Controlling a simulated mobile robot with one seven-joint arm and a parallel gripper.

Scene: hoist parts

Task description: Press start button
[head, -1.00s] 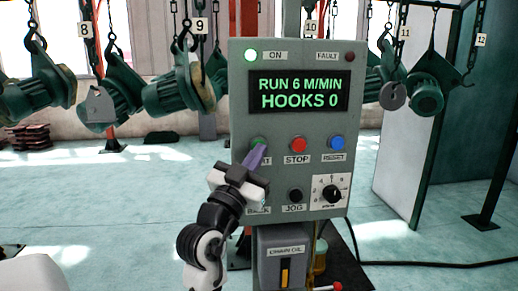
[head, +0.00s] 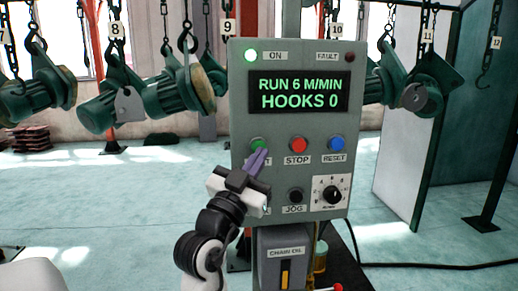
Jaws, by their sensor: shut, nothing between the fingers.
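The grey control box (head: 242,105) stands in the middle of the head view. Its green start button (head: 258,144) is at the left of the upper button row, with its label partly hidden by my gripper. My gripper (head: 262,152) is shut and empty, with its purple fingertips just below and right of the green button. I cannot tell whether the tips touch the panel. The display (head: 298,93) reads "RUN 6 M/MIN" and "HOOKS 0".
The red STOP button (head: 298,144) and blue RESET button (head: 336,144) sit to the right. Below are the black JOG button (head: 295,195) and a dial (head: 331,194). Green hoists (head: 110,103) hang on numbered hooks behind. A black cable (head: 430,264) lies on the floor.

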